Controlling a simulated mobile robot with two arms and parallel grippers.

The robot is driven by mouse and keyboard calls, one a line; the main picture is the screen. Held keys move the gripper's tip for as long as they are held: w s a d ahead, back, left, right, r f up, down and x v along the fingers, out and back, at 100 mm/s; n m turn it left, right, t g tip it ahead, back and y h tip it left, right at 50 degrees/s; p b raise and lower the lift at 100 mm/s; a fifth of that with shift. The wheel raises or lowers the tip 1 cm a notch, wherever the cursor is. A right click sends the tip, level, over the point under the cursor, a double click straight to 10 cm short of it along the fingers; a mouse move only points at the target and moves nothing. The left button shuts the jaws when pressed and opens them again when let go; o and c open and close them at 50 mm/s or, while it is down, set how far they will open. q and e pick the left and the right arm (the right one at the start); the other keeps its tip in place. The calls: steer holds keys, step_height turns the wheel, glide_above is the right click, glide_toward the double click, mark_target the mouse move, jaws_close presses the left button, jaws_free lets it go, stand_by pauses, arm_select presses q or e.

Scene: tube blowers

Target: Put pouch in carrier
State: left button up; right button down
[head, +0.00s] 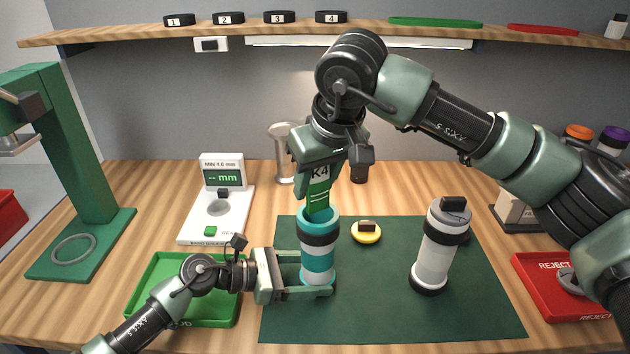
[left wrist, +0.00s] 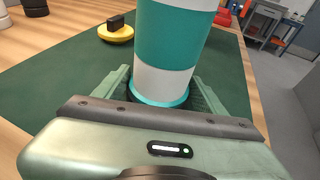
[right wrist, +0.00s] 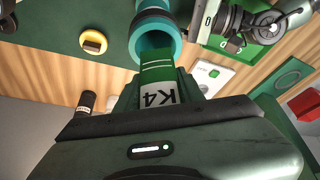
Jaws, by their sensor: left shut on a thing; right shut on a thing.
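The carrier (head: 317,262) is a teal and white tube with a dark band, standing upright on the green mat. My left gripper (head: 318,287) is shut around its lower part; the carrier also fills the middle of the left wrist view (left wrist: 170,50). The pouch (head: 319,195) is green with a white K4 label. My right gripper (head: 322,172) is shut on its upper end and holds it upright over the carrier. In the right wrist view the pouch (right wrist: 158,80) reaches to the carrier's open mouth (right wrist: 155,40). How far its lower end is inside is hard to tell.
A yellow disc with a black knob (head: 366,232) and a white-grey capped tube (head: 436,245) stand on the mat (head: 390,320). A green tray (head: 150,275) lies left, a red reject tray (head: 540,290) right. A gauge (head: 217,205) stands behind left.

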steer(key=shift+f, duration=0.35)
steer(key=shift+f, duration=1.15)
jaws_free()
steer(key=shift+r, duration=0.1)
stand_by(0.6)
steer(key=v, duration=1.2)
arm_select(q)
steer(key=o, duration=1.7)
